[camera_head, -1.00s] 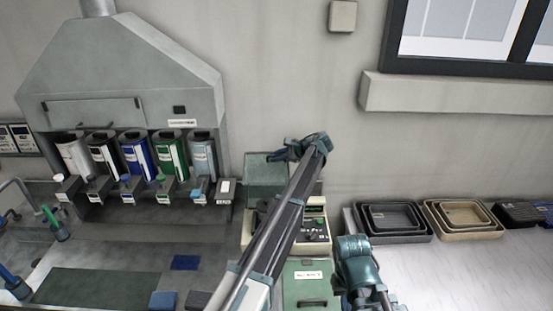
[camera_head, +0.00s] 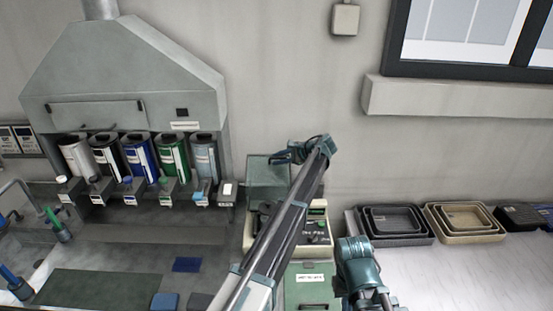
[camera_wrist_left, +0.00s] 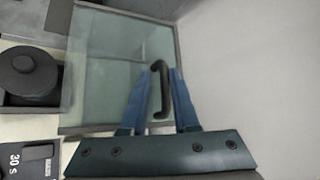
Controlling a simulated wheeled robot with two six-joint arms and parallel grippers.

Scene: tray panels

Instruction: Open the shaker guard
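The shaker guard (camera_head: 268,171) is a clear greenish panel with a dark frame, standing raised at the back of the shaker (camera_head: 317,232). In the left wrist view the guard (camera_wrist_left: 105,60) fills the upper middle, with its black handle (camera_wrist_left: 164,92) between my blue fingers. My left gripper (camera_head: 284,156) is at the guard's right side; the left wrist view shows its fingers (camera_wrist_left: 161,80) close together around the handle. My left forearm hides part of the shaker. Part of my right arm shows at lower middle, but its gripper is not in view.
A dark round knob (camera_wrist_left: 25,75) sits left of the guard. Black trays (camera_head: 398,240) and beige trays (camera_head: 470,238) lie right, below a wall ledge (camera_head: 460,101). A hood (camera_head: 125,75) with several canisters stands left.

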